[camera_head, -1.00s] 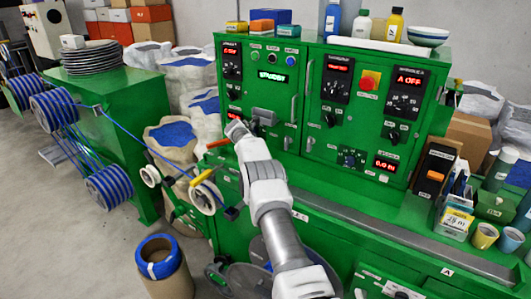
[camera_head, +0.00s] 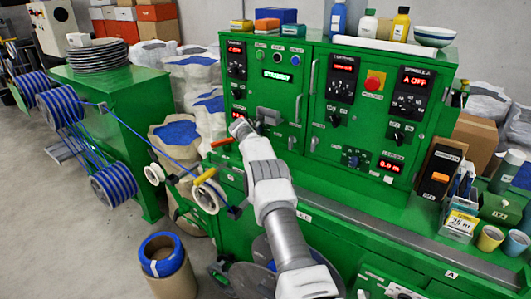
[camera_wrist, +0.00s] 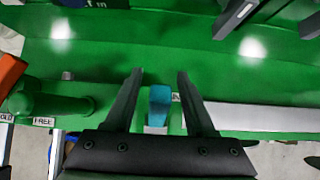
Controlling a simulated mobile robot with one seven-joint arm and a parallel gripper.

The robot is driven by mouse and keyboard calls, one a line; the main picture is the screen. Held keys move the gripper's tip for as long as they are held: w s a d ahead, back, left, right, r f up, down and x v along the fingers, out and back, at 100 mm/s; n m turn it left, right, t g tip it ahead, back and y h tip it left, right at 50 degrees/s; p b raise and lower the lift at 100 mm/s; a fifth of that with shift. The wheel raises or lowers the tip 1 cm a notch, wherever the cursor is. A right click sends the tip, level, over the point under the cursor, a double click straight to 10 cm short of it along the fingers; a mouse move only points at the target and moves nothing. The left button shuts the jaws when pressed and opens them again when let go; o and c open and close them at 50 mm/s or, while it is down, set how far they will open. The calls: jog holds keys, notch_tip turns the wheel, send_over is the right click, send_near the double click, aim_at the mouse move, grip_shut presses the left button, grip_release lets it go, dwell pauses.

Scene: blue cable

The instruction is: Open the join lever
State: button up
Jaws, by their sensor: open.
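In the wrist view my gripper (camera_wrist: 160,74) is open, with its two dark fingers apart. A lever with a rounded teal grip (camera_wrist: 159,104) shows between the fingers, with a gap on each side. Its pale lower part (camera_wrist: 156,130) runs behind the dark gripper body. A small label beside it is mostly covered, so I cannot read its name. In the head view my gripper (camera_head: 240,128) is by the front of the green machine (camera_head: 330,205); its fingers and the teal lever cannot be made out there.
A red-orange handle (camera_wrist: 11,73) stands left in the wrist view, near a FREE label (camera_wrist: 43,121). The head view shows a red lever (camera_head: 222,142), a yellow lever (camera_head: 205,176), and blue cable (camera_head: 135,130) running from reels (camera_head: 112,184) at left.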

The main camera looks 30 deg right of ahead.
jog(key=b+v, duration=0.3)
jog(key=v, duration=1.4)
jog(key=shift+r, duration=0.2)
jog(key=shift+s, duration=0.1)
